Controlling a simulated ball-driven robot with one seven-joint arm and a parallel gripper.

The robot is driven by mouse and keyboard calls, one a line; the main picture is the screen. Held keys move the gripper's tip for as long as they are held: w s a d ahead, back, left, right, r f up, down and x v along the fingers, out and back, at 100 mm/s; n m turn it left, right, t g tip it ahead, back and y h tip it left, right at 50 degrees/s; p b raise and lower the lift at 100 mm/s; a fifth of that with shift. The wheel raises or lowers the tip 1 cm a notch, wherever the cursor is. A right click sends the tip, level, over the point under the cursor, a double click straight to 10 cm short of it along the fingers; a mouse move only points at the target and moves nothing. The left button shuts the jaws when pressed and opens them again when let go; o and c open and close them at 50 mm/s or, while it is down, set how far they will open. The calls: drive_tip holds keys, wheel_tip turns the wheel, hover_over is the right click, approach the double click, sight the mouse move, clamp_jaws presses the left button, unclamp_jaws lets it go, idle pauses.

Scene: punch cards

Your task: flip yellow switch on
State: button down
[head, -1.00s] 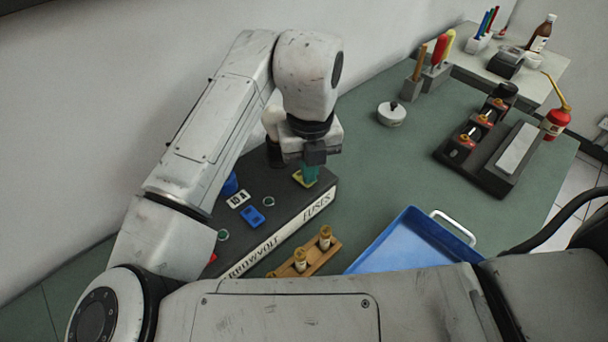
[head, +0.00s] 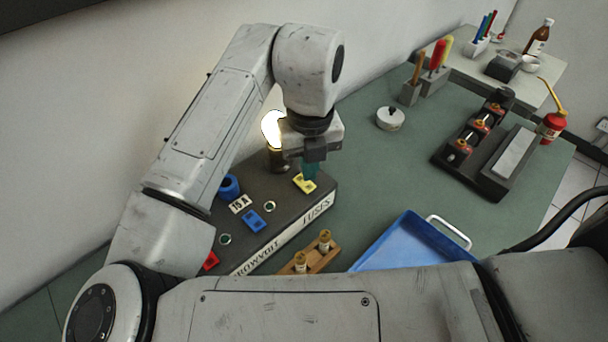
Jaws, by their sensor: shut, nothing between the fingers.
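The yellow switch (head: 304,184) sits near the back right end of the dark fuse box (head: 284,215), partly hidden by my gripper. My gripper (head: 310,172) is shut and empty, pointing down just above and behind the yellow switch. I cannot tell whether the fingertips touch it. A light bulb (head: 272,130) glows brightly at the back of the box, behind my gripper. A blue switch (head: 253,221) and a red switch (head: 210,261) lie along the same box to the left.
A wooden rack with fuses (head: 318,258) and a blue tray (head: 408,245) stand in front of the box. A dark fixture (head: 490,145), a round lidded tin (head: 390,118) and tool holders (head: 431,80) stand to the right. The green bench between them is clear.

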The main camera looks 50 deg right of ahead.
sight(309, 187)
wheel_tip(309, 187, up, 4)
drive_tip(key=shift+r+p, duration=0.1)
drive_tip(key=shift+p, duration=1.15)
